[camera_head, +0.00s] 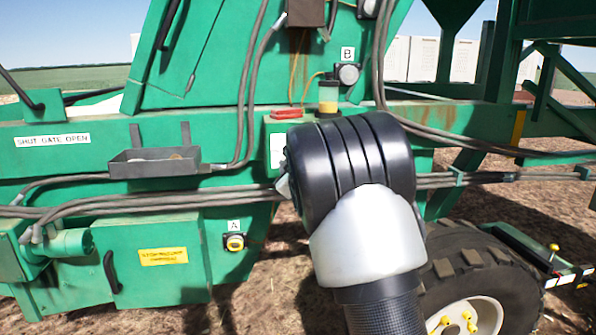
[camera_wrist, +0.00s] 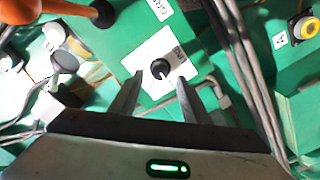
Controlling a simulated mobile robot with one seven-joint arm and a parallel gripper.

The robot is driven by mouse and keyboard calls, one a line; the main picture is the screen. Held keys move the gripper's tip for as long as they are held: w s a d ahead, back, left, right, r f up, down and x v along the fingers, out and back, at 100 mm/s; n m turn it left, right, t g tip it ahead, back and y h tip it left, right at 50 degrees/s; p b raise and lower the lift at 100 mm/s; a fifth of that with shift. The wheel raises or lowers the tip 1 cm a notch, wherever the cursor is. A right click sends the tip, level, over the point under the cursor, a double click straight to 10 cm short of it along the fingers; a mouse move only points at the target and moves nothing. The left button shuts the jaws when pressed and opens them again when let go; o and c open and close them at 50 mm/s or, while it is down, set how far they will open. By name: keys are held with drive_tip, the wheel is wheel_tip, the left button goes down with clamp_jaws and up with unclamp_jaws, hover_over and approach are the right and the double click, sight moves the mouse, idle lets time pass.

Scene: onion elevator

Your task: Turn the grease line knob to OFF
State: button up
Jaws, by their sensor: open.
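In the wrist view, a small dark round knob (camera_wrist: 160,68) sits on a white plate (camera_wrist: 150,50) fixed to a green panel. Small lettering on the plate is too small to read surely. A white label (camera_wrist: 160,8), cut off by the top edge, begins with "GR". My gripper (camera_wrist: 160,77) is open. Its two fingertips show on either side of the knob and lower in the picture, with nothing between them. I cannot tell whether they touch the plate. In the head view my arm hides the knob and nearly all of my gripper.
In the head view, a red handle (camera_head: 286,114) tops the green box behind my arm. A tray (camera_head: 155,163) sticks out at left. Knobs A (camera_head: 235,242) and B (camera_head: 347,74) sit apart. Hoses (camera_head: 130,204) cross the machine. A wheel (camera_head: 480,280) stands at lower right.

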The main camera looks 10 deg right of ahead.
drive_tip(key=s, duration=1.4)
drive_tip(key=shift+p, duration=0.35)
drive_tip(key=shift+s, duration=0.1)
drive_tip(key=s+f+m+g, duration=0.2)
drive_tip(key=s+m+g, duration=0.15)
drive_tip(key=s, duration=0.95)
drive_tip(key=s+f+m+g, duration=0.3)
drive_tip(key=s+g, duration=0.2)
drive_tip(key=s, duration=0.7)
drive_tip(key=s+f+m+g, duration=0.2)
drive_tip(key=s+m+g, duration=0.15)
drive_tip(key=s, duration=0.95)
wheel_tip(320, 180, up, 24)
drive_tip(key=p, duration=2.3)
drive_tip(key=shift+w+d+f+n+p, duration=0.15)
drive_tip(key=shift+d+f+n+p, duration=0.1)
drive_tip(key=shift+n+p, duration=0.15)
